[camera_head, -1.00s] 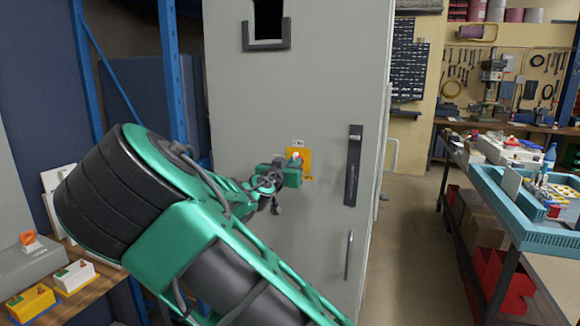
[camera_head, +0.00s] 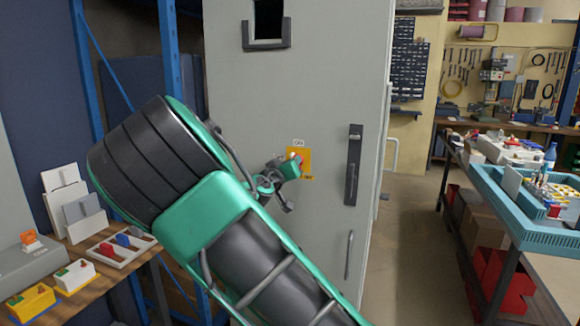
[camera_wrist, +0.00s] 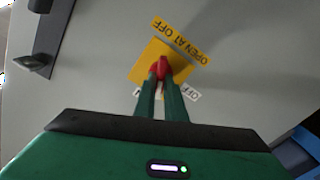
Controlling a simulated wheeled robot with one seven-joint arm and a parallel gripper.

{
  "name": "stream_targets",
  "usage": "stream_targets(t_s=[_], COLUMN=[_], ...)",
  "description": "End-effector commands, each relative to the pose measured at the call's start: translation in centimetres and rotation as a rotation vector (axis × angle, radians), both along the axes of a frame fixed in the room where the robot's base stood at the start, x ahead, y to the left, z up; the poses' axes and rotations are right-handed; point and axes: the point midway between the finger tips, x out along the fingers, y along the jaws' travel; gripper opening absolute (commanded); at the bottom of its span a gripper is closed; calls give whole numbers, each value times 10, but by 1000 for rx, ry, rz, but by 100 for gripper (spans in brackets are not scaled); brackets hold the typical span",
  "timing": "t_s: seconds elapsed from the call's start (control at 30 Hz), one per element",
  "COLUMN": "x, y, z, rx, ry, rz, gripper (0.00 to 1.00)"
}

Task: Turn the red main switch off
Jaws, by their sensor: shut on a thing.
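The red main switch (camera_wrist: 158,68) shows in the wrist view on a yellow plate (camera_wrist: 175,60) fixed to the grey cabinet door. A label reading "OPEN AT OFF" lies along the plate's edge, and a small "OFF" label (camera_wrist: 193,94) is beside the fingers. My gripper (camera_wrist: 160,82) has its two green fingers shut on the switch's handle. In the head view my gripper (camera_head: 291,167) is at the yellow plate (camera_head: 304,164) and covers part of the switch. The handle's exact angle is partly hidden by the fingers.
The grey cabinet (camera_head: 250,90) has a dark latch handle (camera_head: 353,165) right of the plate. A wooden bench (camera_head: 110,240) with small boxes is at the left. A workbench with a blue tray (camera_head: 500,205) stands at the right, with clear floor between.

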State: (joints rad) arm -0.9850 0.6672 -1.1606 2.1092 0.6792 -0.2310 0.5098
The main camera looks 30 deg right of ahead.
Motion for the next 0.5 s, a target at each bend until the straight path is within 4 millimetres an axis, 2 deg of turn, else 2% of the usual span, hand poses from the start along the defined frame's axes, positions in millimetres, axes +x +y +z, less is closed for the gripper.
stream_targets(t_s=[0.5], x=[4], y=[3], z=[-2], rx=[-299], ry=[384], rz=[7], gripper=[0])
